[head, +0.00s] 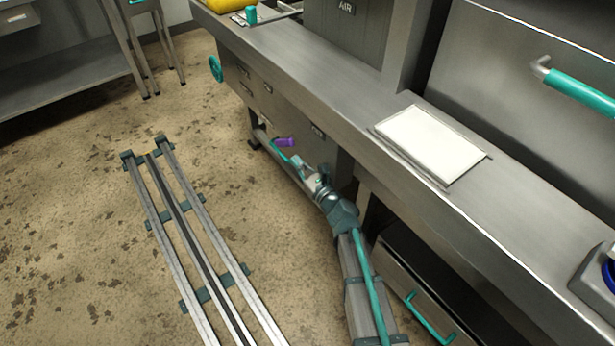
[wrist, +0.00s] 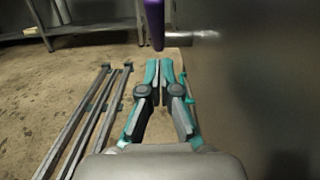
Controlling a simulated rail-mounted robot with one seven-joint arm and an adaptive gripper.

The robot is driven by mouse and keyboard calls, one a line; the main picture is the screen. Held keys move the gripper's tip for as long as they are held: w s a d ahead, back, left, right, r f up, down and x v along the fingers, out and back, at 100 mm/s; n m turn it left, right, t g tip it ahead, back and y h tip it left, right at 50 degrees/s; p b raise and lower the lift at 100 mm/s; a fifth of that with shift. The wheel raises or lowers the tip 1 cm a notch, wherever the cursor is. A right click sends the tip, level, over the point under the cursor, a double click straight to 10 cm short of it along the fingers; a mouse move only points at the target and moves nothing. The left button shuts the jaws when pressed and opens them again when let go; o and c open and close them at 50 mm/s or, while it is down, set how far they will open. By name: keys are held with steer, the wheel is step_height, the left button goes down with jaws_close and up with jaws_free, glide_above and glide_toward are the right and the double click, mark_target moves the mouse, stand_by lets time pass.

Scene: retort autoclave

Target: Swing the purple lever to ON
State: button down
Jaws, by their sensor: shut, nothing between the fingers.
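The purple lever (head: 285,142) is on the front of the steel cabinet, below the counter. In the wrist view the lever (wrist: 154,22) hangs down from the top edge, with its lower end just beyond my fingertips. A metal shaft (wrist: 190,36) runs from near it to the panel on the right. My gripper (wrist: 166,62) is shut, its teal fingers together and empty, pointing along the cabinet front. In the head view my gripper (head: 290,155) is low beside the lever. Whether the fingers touch the lever cannot be told. No ON mark is readable.
The counter (head: 330,75) overhangs the lever area. A white panel (head: 432,144) lies on the counter. Floor rails (head: 165,215) run to the left, with open floor around them.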

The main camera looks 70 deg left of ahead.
mark_target(284, 143)
steer(key=shift+s+a+r, duration=0.15)
steer(key=shift+a+r, duration=0.25)
steer(key=shift+r, duration=0.25)
steer(key=shift+s+a+r, duration=0.15)
steer(key=shift+a+r, duration=0.25)
steer(key=shift+r, duration=0.2)
steer(key=shift+w+r+p, duration=0.1)
steer(key=shift+r+p, duration=0.1)
steer(key=shift+p, duration=0.15)
